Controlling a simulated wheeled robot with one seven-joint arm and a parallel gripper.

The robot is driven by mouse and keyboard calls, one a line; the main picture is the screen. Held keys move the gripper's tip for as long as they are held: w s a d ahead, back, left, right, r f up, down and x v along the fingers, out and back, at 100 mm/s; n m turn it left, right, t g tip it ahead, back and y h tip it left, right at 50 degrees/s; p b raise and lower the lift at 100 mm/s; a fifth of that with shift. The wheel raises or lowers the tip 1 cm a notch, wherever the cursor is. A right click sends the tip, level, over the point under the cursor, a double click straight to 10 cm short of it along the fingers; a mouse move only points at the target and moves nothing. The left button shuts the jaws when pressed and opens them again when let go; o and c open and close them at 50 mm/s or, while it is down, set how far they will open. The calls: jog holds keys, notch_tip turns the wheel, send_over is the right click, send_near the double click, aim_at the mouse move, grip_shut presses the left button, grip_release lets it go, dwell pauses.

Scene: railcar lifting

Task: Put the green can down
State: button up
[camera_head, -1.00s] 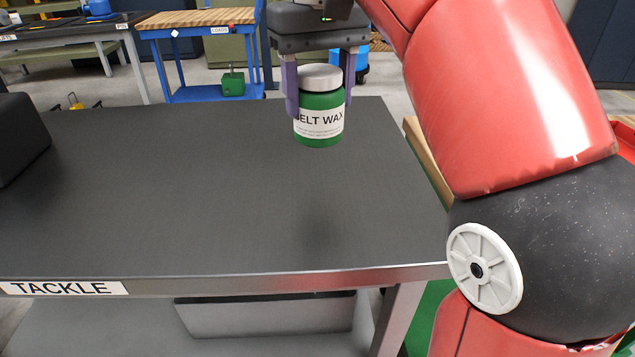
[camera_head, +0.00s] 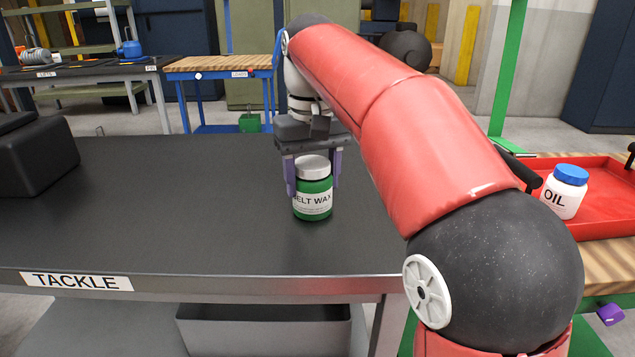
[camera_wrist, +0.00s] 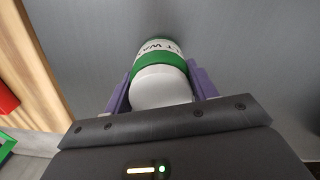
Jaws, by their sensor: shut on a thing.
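The green can (camera_head: 313,190) has a white lid and a white label reading "BELT WAX". It is upright, at or just above the dark top of the table marked TACKLE (camera_head: 200,235); I cannot tell for certain whether its base touches. My gripper (camera_head: 314,178) is shut on the can, one purple finger on each side. In the wrist view the can (camera_wrist: 160,75) sits between the two purple fingers (camera_wrist: 160,90), its lid toward the camera and the dark surface behind it.
A dark box-like object (camera_head: 38,155) stands at the table's left. On the right, a red tray (camera_head: 605,205) holds a white OIL bottle (camera_head: 564,192) with a blue lid. A wooden-topped blue bench (camera_head: 220,65) stands behind. The tabletop around the can is clear.

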jog(key=shift+r, duration=0.15)
jog(key=o, duration=1.2)
jog(key=shift+f, duration=0.2)
jog(key=shift+f+b, duration=0.1)
jog(key=shift+b, duration=0.3)
